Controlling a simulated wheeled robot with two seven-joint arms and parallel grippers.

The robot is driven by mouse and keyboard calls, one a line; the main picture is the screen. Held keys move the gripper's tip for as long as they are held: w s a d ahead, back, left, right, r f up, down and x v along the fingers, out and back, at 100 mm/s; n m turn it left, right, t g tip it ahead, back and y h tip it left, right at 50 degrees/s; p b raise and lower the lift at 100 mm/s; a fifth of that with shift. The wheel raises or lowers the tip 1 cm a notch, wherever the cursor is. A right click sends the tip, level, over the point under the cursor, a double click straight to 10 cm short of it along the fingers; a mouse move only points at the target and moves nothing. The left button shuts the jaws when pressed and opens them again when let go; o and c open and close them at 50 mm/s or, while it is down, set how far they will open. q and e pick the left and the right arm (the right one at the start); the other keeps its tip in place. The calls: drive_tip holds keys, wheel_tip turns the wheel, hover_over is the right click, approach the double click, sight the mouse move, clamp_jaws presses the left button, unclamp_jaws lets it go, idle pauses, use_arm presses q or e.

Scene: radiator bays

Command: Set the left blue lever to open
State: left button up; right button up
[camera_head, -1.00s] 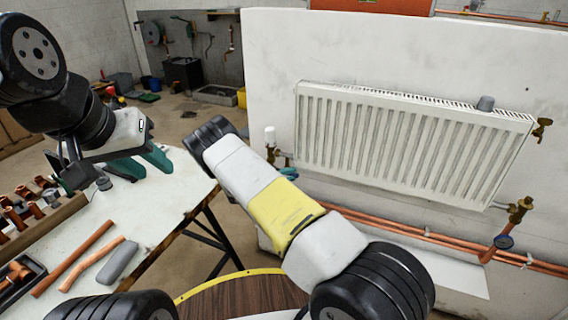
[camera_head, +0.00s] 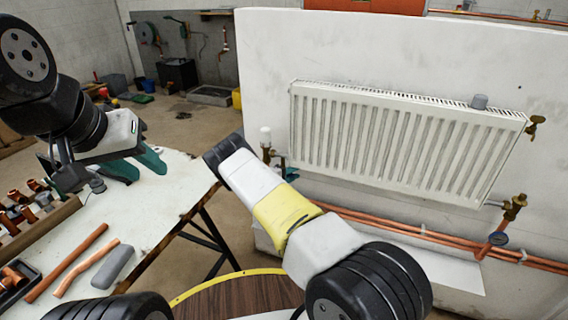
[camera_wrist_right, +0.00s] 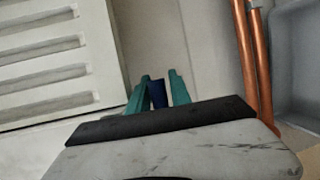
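The left blue lever (camera_wrist_right: 157,95) shows in the right wrist view as a dark blue piece between my right gripper's teal fingers. My right gripper (camera_wrist_right: 159,76) has one finger on each side of it, apart, with little room around the lever. In the head view my right gripper (camera_head: 291,173) is at the left radiator valve (camera_head: 266,153), mostly behind my own right arm, and the lever is hidden there. Whether either finger touches the lever is not clear. My left gripper (camera_head: 150,170) is open and empty above the white table, far from the valve.
The white radiator (camera_head: 400,140) hangs on the wall right of the valve. Copper pipes (camera_head: 430,236) run low along the wall. The white table (camera_head: 150,215) holds pipes and a grey piece.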

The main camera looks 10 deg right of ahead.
clamp_jaws()
idle(1.4)
